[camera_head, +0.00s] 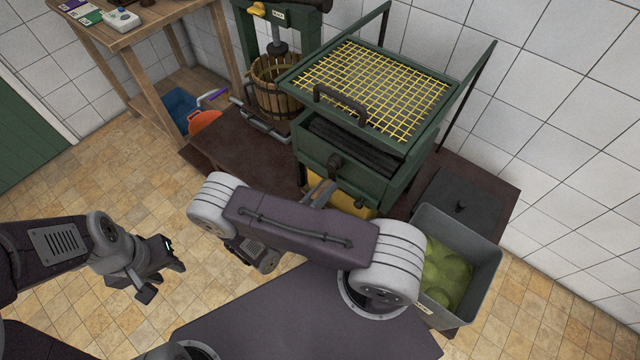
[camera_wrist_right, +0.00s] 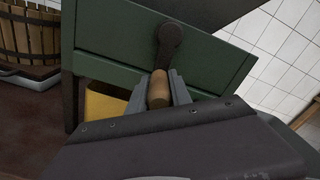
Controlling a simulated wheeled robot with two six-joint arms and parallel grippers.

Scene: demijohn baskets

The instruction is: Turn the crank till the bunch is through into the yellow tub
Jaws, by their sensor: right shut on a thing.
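The green crusher (camera_head: 312,160) stands on the dark bench, with dark rollers (camera_head: 350,142) under its yellow grid (camera_head: 385,85). Its crank (camera_head: 336,162) is on the front face; in the right wrist view the dark crank arm (camera_wrist_right: 168,40) hangs nearly straight down to a wooden handle (camera_wrist_right: 158,88). My right gripper (camera_wrist_right: 160,92) is shut around that handle, which my arm partly hides in the head view. The yellow tub (camera_head: 352,205) sits below the crusher, mostly hidden; it also shows in the wrist view (camera_wrist_right: 103,105). I see no bunch on the rollers. My left gripper (camera_head: 164,280) is open and empty over the floor.
A grey crate (camera_head: 488,265) with green fruit stands at the right, beside a dark flat lid (camera_head: 455,200). A wooden basket press (camera_head: 275,88) stands left of the crusher. A wooden table (camera_head: 145,30) is at the back left. Tiled floor is clear at left.

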